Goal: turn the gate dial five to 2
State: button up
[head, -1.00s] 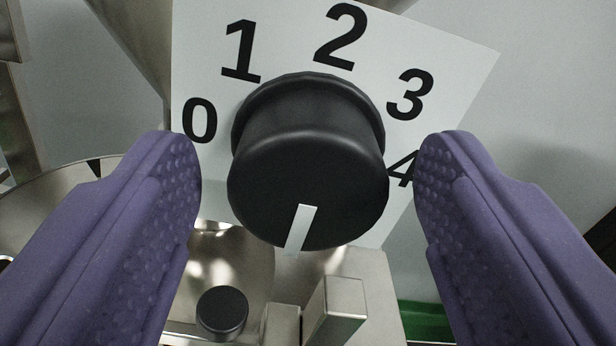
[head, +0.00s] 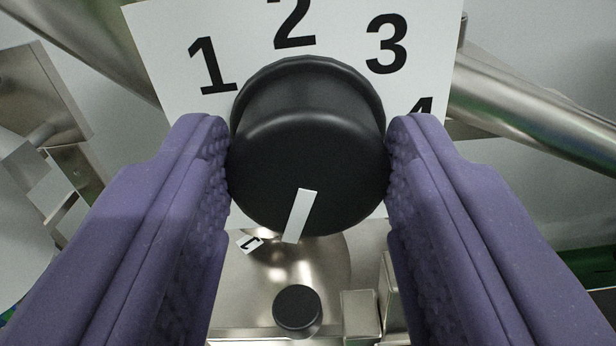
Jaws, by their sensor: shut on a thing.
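The gate dial (head: 308,150) is a thick round black knob in the middle of the head view. A white pointer mark (head: 300,215) runs to its lower rim, slanting slightly left, on the side away from the numerals. Behind it is a white number plate (head: 160,45), with 1 (head: 212,65) at upper left, 2 (head: 293,24) above and 3 (head: 386,43) at upper right. The 4 is partly hidden by the right finger, and 0 is not visible. My gripper (head: 308,165) has purple dimpled fingers shut on the dial's left and right sides.
Below the dial is a shiny metal part with a small black round knob (head: 297,309) and a small label (head: 250,243). A metal tube (head: 540,115) slants across the right. Metal framework (head: 40,100) stands at the left.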

jog(key=m+b, duration=0.1)
jog(key=m, duration=0.2)
jog(key=shift+d+f+m, duration=0.1)
jog(key=shift+m, duration=0.3)
jog(key=m+b, duration=0.2)
jog(key=m, duration=0.1)
jog(key=shift+f, duration=0.1)
jog(key=m+b, duration=0.2)
jog(key=m, duration=0.4)
jog(key=shift+d+b, duration=0.1)
jog(key=shift+b, duration=0.25)
jog(key=shift+m, duration=0.4)
jog(key=o, duration=1.1)
jog(key=shift+c, duration=0.2)
